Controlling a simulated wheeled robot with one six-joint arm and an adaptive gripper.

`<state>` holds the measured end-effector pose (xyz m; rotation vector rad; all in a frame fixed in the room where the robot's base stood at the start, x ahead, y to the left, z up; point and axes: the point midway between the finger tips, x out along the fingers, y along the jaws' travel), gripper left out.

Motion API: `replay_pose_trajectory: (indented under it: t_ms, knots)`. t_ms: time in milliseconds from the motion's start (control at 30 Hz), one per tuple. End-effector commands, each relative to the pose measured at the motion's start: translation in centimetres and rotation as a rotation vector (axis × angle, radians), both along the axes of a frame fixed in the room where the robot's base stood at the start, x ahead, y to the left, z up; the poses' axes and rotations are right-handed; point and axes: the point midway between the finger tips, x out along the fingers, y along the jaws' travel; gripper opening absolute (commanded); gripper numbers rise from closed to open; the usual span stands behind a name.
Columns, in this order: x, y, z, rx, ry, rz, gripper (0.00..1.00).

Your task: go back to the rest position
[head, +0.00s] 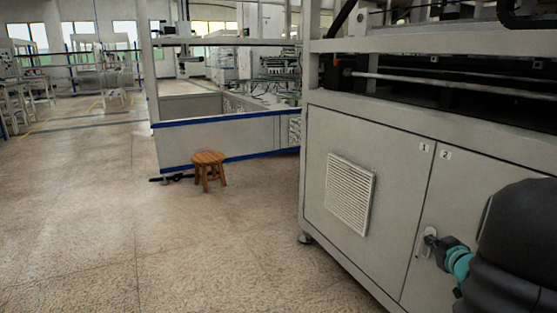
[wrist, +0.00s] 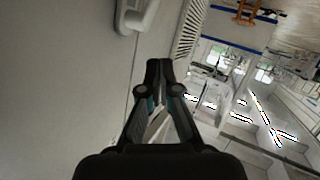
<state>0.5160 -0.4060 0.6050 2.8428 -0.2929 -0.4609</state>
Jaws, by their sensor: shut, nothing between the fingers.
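My gripper (wrist: 160,66) shows in the wrist view with its two black fingers together and nothing between them. In the head view my gripper (head: 442,246) is at the lower right, in front of the grey cabinet (head: 390,180) and close to its door handle (head: 428,241), partly covering it. In the wrist view the pale handle (wrist: 134,16) lies beyond the fingertips, up and to the left, and the fingers look apart from it. My dark arm hides part of door 2 in the head view.
The cabinet doors are closed, and a louvred vent (head: 349,194) is on door 1. A wooden stool (head: 208,170) stands left of the cabinet by a low blue-edged enclosure (head: 222,143). The floor (head: 90,230) at the left and front is clear.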

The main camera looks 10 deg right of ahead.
Motion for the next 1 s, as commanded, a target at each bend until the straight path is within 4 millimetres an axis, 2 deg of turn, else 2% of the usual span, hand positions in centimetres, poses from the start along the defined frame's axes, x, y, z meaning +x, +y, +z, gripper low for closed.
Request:
replay_pose_trajectory:
  t_ms: [33,200,367,467,667,900,1000]
  knots:
    - [0.8,1.7,1.8,-0.022,0.019,-0.020,0.00]
    - [1.4,6.5,5.7,-0.048,0.096,-0.114,0.00]
    - [0.2,11.9,8.3,-0.030,0.173,-0.179,0.00]
    - [-1.3,15.7,9.4,-0.001,0.227,-0.203,0.00]
    - [-6.0,23.6,10.2,0.088,0.354,-0.206,0.00]
    - [-13.8,33.4,9.1,0.224,0.549,-0.108,0.00]
    - [-17.1,36.6,8.5,0.267,0.629,-0.050,0.00]
